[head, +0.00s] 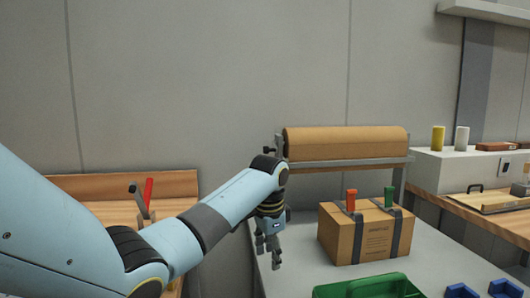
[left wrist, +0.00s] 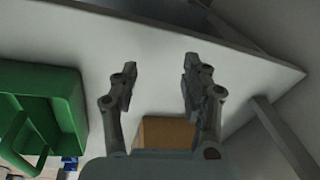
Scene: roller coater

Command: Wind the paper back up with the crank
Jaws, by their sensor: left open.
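The brown paper roll (head: 345,141) lies level in a grey stand (head: 350,162) at the back of the table. A small dark knob (head: 268,150), which looks like part of the crank, shows at the roll's left end. My left arm hides whatever lies below it. My left gripper (head: 273,250) hangs below and in front of the roll's left end, pointing down over the grey table. In the left wrist view its two fingers (left wrist: 160,75) are apart with nothing between their tips. The right gripper is not in view.
A strapped cardboard box (head: 352,237) stands right of the gripper; a brown surface (left wrist: 165,132) shows in the left wrist view. A green tray (head: 370,289) and blue bins (head: 462,291) are in front. A wooden bench (head: 110,188) stands left.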

